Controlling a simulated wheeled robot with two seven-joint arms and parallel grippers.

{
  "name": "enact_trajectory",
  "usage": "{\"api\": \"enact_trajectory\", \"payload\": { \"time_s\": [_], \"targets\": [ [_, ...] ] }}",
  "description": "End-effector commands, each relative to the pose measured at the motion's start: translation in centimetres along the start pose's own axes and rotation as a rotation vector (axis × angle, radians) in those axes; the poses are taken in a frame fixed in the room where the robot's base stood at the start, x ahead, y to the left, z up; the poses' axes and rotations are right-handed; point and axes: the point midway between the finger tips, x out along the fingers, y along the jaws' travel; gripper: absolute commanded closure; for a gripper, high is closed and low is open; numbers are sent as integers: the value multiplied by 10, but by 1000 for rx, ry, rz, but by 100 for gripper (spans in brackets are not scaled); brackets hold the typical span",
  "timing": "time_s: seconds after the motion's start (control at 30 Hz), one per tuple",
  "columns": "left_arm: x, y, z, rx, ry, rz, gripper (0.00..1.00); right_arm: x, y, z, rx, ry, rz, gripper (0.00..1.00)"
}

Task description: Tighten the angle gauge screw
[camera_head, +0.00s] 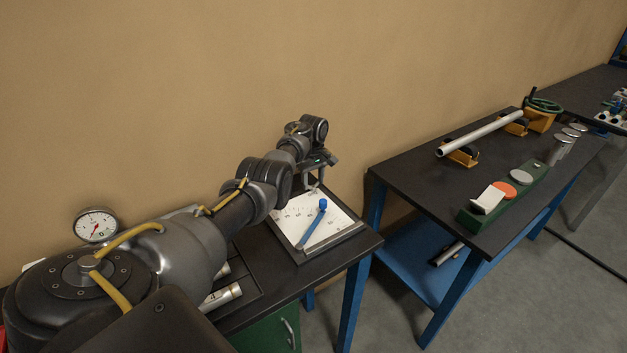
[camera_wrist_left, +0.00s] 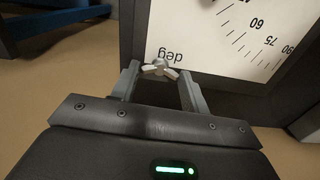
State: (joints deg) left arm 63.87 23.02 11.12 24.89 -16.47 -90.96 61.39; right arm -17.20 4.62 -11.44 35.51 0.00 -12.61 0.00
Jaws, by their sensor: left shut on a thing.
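The angle gauge is a white plate with a printed degree scale (camera_head: 291,226) in a dark frame, lying on the near bench. A blue pointer arm (camera_head: 313,228) with a blue knob crosses it. In the left wrist view the scale plate (camera_wrist_left: 210,40) shows "deg" upside down. The gauge screw, a small metal wing screw (camera_wrist_left: 160,69), sits at the plate's edge between my fingertips. My left gripper (camera_head: 313,184) is at the far edge of the gauge; in the left wrist view its jaws (camera_wrist_left: 160,80) are shut on the screw's wings. My right gripper is not in view.
A round dial gauge (camera_head: 96,224) stands at the left beside my arm. Metal cylinders (camera_head: 222,295) lie in a tray on the near bench. A second bench (camera_head: 400,174) at the right holds a pipe (camera_head: 480,134) on orange supports and a green block (camera_head: 535,180) with discs.

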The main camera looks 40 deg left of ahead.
Motion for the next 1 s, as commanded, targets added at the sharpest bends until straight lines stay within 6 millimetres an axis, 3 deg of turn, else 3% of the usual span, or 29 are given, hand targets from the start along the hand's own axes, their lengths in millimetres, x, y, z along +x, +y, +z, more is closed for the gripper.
{"api": "enact_trajectory", "payload": {
  "time_s": [1.0],
  "targets": [
    [-1,0,-1,888,0,0,78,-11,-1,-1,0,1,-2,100]
  ]
}}
